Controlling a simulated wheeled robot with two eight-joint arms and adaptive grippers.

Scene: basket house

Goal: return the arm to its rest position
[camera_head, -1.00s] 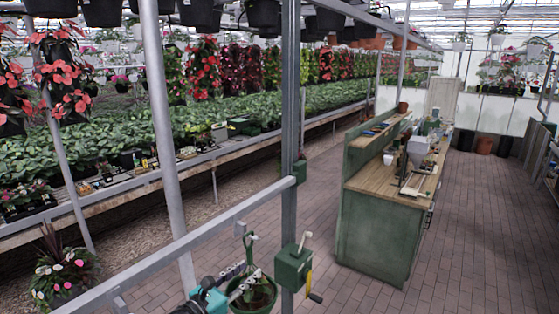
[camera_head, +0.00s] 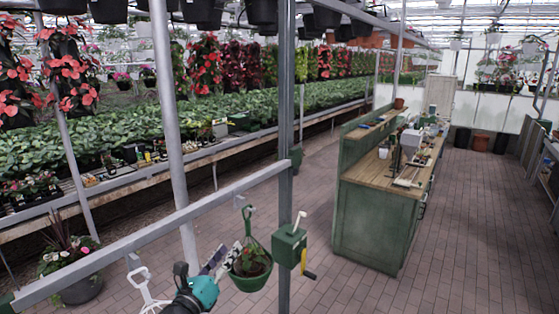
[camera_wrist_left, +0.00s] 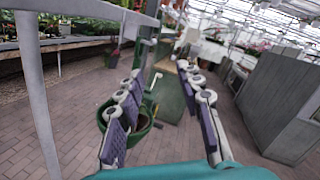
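My left gripper (camera_head: 226,257) comes in at the bottom of the head view, with a teal body and purple finger pads. In the left wrist view, its fingers (camera_wrist_left: 160,75) are spread apart with nothing held between them. A green hanging pot (camera_head: 250,268) with a leafy plant hangs just right of the fingers in the head view. The pot also shows behind the left finger in the wrist view (camera_wrist_left: 141,133), partly hidden. I cannot tell whether finger and pot touch. My right gripper is not in view.
A grey metal rail (camera_head: 185,216) and upright post (camera_head: 286,150) stand close to the arm. A green crank box (camera_head: 289,246) is on the post. A green workbench (camera_head: 372,222) stands to the right, with clear brick floor (camera_head: 470,235) around it.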

